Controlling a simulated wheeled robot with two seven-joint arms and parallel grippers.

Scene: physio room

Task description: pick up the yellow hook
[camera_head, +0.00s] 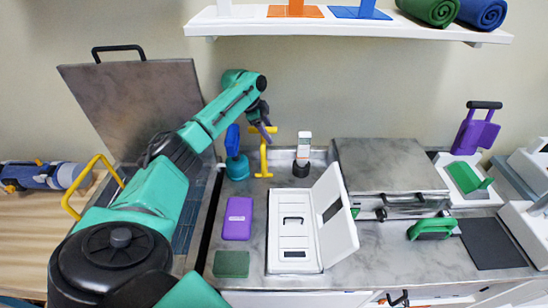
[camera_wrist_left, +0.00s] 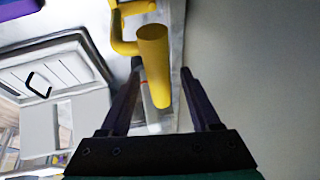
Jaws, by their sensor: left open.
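The yellow hook (camera_head: 263,158) stands upright on the grey counter near the back wall, with a short crossbar at its top. My left gripper (camera_head: 265,122) is at the hook's top, reached from above and the left. In the left wrist view, the thick yellow bar of the hook (camera_wrist_left: 154,65) shows between the two dark fingers of my left gripper (camera_wrist_left: 163,68). The fingers are open, with a gap visible on the right side of the bar. I cannot tell whether the left finger touches it. My right gripper is not in view.
A blue-and-teal tool (camera_head: 236,160) stands just left of the hook, and a white-and-orange bottle in a dark holder (camera_head: 303,155) to its right. A purple case (camera_head: 238,218) and an open white box (camera_head: 295,225) lie in front. A shelf (camera_head: 350,27) hangs above.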

